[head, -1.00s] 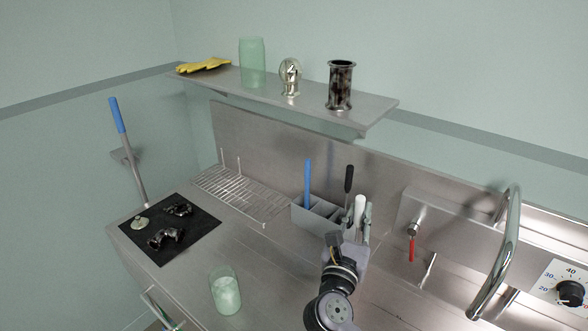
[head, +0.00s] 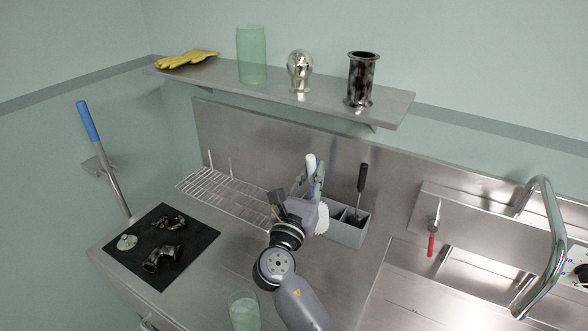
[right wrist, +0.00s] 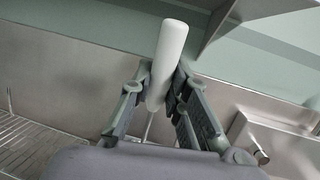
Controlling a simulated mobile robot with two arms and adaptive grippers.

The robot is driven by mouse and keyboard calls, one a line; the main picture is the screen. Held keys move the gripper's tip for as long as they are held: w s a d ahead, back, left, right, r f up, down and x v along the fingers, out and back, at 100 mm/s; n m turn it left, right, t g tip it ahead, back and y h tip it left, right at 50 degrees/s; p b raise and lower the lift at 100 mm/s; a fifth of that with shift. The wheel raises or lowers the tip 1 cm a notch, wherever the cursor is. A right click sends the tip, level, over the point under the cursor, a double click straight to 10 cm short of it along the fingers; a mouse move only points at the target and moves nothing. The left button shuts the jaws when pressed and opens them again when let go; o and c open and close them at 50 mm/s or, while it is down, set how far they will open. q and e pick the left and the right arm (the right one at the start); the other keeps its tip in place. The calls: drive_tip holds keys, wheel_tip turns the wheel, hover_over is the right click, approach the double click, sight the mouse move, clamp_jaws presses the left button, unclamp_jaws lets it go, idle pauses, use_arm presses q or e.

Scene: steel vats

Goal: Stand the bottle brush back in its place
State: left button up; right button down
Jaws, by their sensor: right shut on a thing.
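My right gripper (head: 309,183) is shut on the white handle of the bottle brush (head: 311,160). In the right wrist view the handle (right wrist: 168,52) stands up, slightly tilted, between the fingers (right wrist: 160,88). The white bristles (head: 322,219) hang below the gripper, in front of the grey divided caddy (head: 349,235) at its left part. I cannot tell whether they are above a compartment or in front of it. A black-handled tool (head: 361,180) stands in the caddy's right part. My arm hides the caddy's left end. My left gripper is not in view.
A wire rack (head: 222,192) lies left of the caddy. A black mat (head: 195,250) holds dark pipe fittings. A green glass jar (head: 243,312) stands near my arm. A red-handled valve (head: 431,245) and curved steel pipe (head: 552,235) are at right. A shelf (head: 215,80) hangs above.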

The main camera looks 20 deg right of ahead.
drive_tip(key=shift+s+d+r, duration=0.1)
drive_tip(key=shift+s+d, duration=0.05)
drive_tip(key=shift+s, duration=0.05)
drive_tip(key=shift+r+p, duration=0.1)
drive_tip(key=shift+p, duration=0.2)
drive_tip(key=shift+w+d, duration=0.35)
use_arm(q)
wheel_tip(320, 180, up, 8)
drive_tip(key=p, duration=0.7)
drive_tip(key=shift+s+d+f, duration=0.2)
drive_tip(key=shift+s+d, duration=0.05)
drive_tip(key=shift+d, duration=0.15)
use_arm(e)
drive_tip(key=w+d+g+y, duration=0.1)
drive_tip(key=w+d+g, duration=0.1)
drive_tip(key=w+d, duration=0.7)
drive_tip(key=shift+w+d+y, duration=0.3)
drive_tip(key=shift+w+d, duration=0.05)
drive_tip(key=shift+d, duration=0.55)
